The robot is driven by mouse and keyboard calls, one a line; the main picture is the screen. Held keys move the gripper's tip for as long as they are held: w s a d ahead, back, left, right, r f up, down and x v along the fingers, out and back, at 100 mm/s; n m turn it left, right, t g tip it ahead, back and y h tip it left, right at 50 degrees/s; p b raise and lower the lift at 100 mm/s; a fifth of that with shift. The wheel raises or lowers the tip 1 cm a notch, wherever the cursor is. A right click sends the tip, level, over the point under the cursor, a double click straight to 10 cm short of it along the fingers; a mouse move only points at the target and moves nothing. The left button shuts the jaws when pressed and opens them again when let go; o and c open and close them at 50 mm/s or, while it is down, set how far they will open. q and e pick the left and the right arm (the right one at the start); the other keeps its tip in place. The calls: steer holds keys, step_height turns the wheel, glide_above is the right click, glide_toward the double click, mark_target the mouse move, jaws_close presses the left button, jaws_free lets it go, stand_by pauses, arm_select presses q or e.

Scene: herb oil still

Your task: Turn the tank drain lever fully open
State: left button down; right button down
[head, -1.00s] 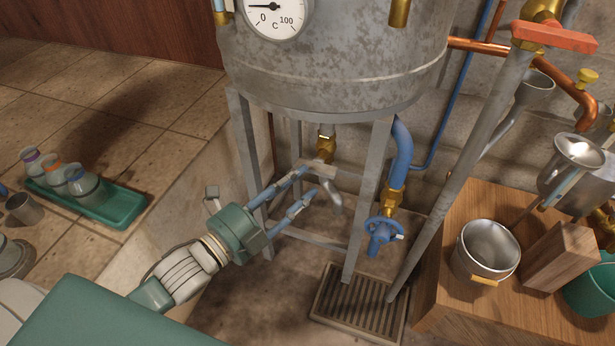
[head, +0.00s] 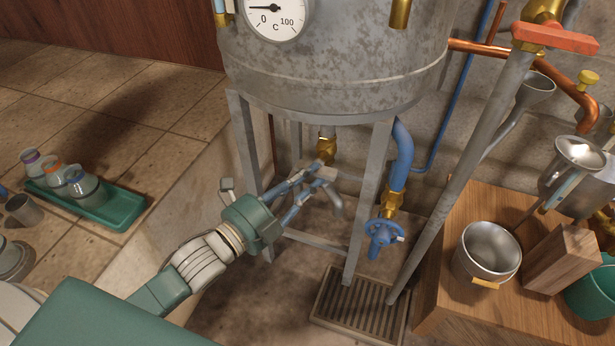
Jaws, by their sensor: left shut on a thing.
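The grey metal tank (head: 335,65) stands on a steel frame. Under it a brass drain valve (head: 326,150) hangs with a bent grey spout (head: 337,200). The pale grey drain lever (head: 328,173) sits at the valve, partly hidden by the fingers. My left gripper (head: 318,180) reaches in from the left between the frame legs. Its two blue-grey fingers are shut on the lever. The exact angle of the lever is hard to tell. My right gripper is not in view.
Frame legs (head: 369,200) stand close around the valve. A blue pipe with a blue handwheel (head: 381,234) hangs to the right. A floor grate (head: 358,308) lies below. A wooden stand (head: 440,285) with a metal pot (head: 487,250) is at right. A green tray (head: 115,212) with jars is at left.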

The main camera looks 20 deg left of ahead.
arm_select(q)
steer(key=shift+f, duration=0.1)
steer(key=n+t, duration=0.1)
steer(key=n, duration=0.2)
steer(key=n+t, duration=0.1)
steer(key=n, duration=0.2)
steer(key=shift+d+f+n+t, duration=0.2)
steer(key=shift+n+t, duration=0.1)
steer(key=shift+n, duration=0.1)
steer(key=n, duration=0.2)
steer(key=n+t+y, duration=0.1)
steer(key=n, duration=0.1)
steer(key=shift+d+n+t+y+p, duration=0.15)
steer(key=shift+n+t+y+p, duration=0.15)
steer(key=shift+d+n+t+y+p, duration=0.15)
steer(key=shift+n+t+y+p, duration=0.2)
steer(key=shift+n+y, duration=1.1)
steer(key=shift+d+n+t+y+p, duration=0.1)
steer(key=shift+n+t+y+p, duration=0.25)
steer(key=shift+n, duration=2.15)
steer(key=shift+d+n+t+y+p, duration=0.3)
steer(key=shift+n+y, duration=0.6)
steer(key=shift+n, duration=1.05)
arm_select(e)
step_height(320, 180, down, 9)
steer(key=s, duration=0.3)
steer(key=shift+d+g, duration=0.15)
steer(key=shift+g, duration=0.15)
